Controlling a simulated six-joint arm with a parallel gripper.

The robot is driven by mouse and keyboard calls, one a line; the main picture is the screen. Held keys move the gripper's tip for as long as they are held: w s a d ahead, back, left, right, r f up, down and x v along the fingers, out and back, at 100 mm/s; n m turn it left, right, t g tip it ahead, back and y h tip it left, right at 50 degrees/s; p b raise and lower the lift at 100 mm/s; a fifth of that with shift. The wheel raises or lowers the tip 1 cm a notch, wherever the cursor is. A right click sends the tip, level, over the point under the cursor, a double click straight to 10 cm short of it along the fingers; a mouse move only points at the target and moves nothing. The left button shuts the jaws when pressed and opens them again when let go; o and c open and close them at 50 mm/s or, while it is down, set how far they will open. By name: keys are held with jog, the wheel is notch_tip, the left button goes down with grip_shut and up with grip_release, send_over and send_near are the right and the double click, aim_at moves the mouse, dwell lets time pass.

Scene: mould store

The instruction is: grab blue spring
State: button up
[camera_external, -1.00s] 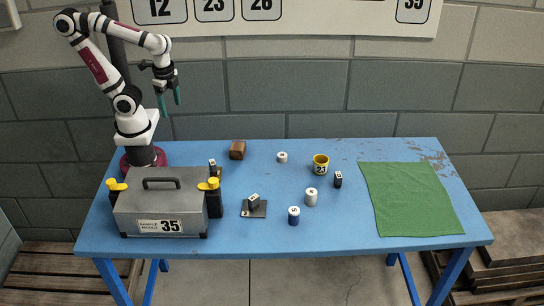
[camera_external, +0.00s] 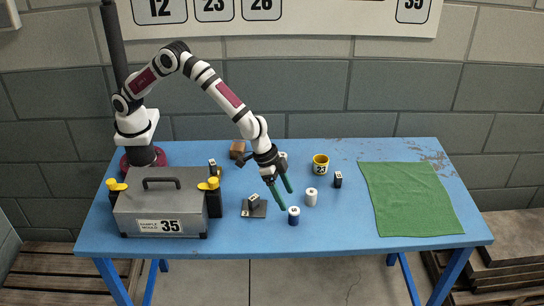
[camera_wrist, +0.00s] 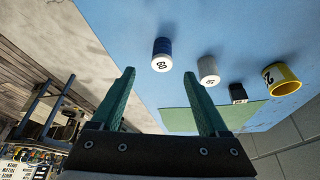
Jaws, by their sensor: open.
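The blue spring (camera_external: 293,217) looks like a small dark blue cylinder with a white, marked top. It stands upright near the front middle of the blue table. My gripper (camera_external: 287,201) is open and empty, tilted downward, with its green fingers just above and beside the blue spring in the outside view. In the wrist view the blue spring (camera_wrist: 162,54) shows beyond the gap between the fingertips (camera_wrist: 164,82), not between the fingers. The exact height of the fingers over the table cannot be told.
A white cylinder (camera_external: 311,197) stands just right of the blue one. A black block (camera_external: 338,180) and yellow cup (camera_external: 320,165) are further back. A dark plate (camera_external: 259,212) with a small block lies left. A grey case (camera_external: 161,209) stands far left. The green cloth (camera_external: 410,199) lies right.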

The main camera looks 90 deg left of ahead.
aim_at(292, 210)
jog(key=x, duration=0.7)
jog(key=shift+w+a+f, duration=0.1)
jog(key=shift+w+f, duration=0.05)
jog(key=shift+f, duration=0.25)
grip_shut()
